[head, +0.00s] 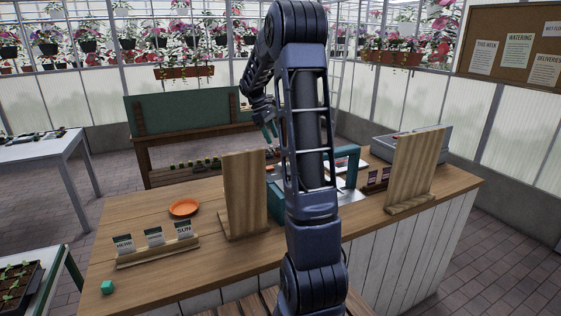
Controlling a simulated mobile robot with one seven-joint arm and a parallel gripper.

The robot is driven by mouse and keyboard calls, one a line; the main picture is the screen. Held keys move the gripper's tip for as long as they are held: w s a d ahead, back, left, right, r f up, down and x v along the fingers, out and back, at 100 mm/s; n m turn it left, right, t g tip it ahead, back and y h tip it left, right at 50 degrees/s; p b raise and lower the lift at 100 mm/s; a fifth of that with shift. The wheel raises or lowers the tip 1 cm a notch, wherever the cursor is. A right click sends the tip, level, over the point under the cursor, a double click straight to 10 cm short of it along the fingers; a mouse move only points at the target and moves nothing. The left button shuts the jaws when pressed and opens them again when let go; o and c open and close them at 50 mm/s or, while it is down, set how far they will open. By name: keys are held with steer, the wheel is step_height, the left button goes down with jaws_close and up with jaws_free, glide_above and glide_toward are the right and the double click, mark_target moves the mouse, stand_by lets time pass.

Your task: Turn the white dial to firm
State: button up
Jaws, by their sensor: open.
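I cannot make out the white dial; my arm covers the middle of the wooden counter (140,210). A teal device or frame (346,158) stands there, partly hidden behind my arm, with a pale flat plate (350,195) beside it. No "firm" marking is readable. My gripper (269,131) is open, left of my raised arm and above the back of the counter. It is small in the picture and appears empty and apart from the teal device.
Upright wooden boards (243,195) and (418,168) stand on the counter either side of the teal device. A grey tray (425,142) is at back right. The left counter has bare room.

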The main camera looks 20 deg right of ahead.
steer(key=x, duration=1.1)
steer(key=shift+f, duration=0.4)
steer(key=c, duration=1)
